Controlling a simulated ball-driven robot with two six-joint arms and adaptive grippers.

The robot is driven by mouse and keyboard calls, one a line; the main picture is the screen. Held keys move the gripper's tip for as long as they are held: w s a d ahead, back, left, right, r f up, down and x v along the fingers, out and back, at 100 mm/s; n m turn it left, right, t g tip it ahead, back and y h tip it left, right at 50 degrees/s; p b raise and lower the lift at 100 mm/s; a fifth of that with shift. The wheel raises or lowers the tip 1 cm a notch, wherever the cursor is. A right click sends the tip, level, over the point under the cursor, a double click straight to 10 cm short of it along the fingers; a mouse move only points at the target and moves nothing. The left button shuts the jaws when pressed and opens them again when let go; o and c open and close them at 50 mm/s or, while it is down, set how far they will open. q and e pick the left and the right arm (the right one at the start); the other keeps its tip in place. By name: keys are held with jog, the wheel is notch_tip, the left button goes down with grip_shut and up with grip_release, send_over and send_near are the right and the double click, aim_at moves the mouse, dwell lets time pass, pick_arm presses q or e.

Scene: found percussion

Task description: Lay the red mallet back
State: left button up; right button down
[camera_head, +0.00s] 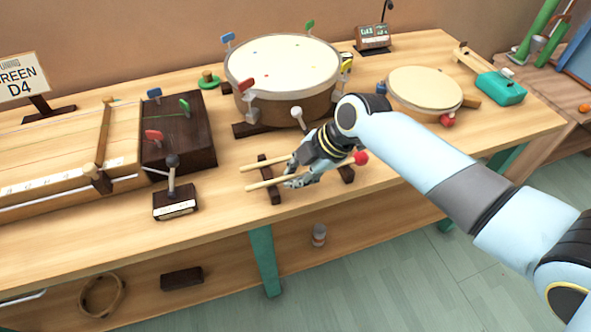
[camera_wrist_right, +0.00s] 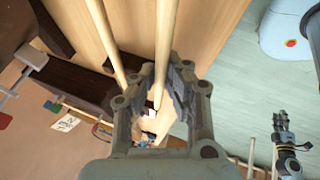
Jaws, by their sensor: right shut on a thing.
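The red mallet has a pale wooden stick and a round red head (camera_head: 361,158), which shows right of my right gripper (camera_head: 297,180) in the head view. That gripper is shut on the mallet's stick (camera_wrist_right: 167,35), low over two dark wooden rests (camera_head: 347,174) near the bench's front edge. I cannot tell whether the stick touches the rests. A second pale stick (camera_head: 264,164) lies behind it, roughly parallel; its head is hidden by my wrist. In the wrist view, the second stick (camera_wrist_right: 105,38) runs left of the held one. My left gripper (camera_wrist_right: 281,122) shows small at lower right.
A large drum (camera_head: 283,62) stands behind the rests, with a smaller drum (camera_head: 424,88) at right. A dark box (camera_head: 180,130) and a small labelled stand (camera_head: 175,202) are at left. Bare bench top (camera_head: 226,222) lies in front.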

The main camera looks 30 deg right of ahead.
jog(key=shift+f, duration=0.4)
dwell(0.4)
jog(key=c, duration=1.3)
grip_release()
jog(key=shift+c, duration=0.2)
jog(key=v, duration=1.2)
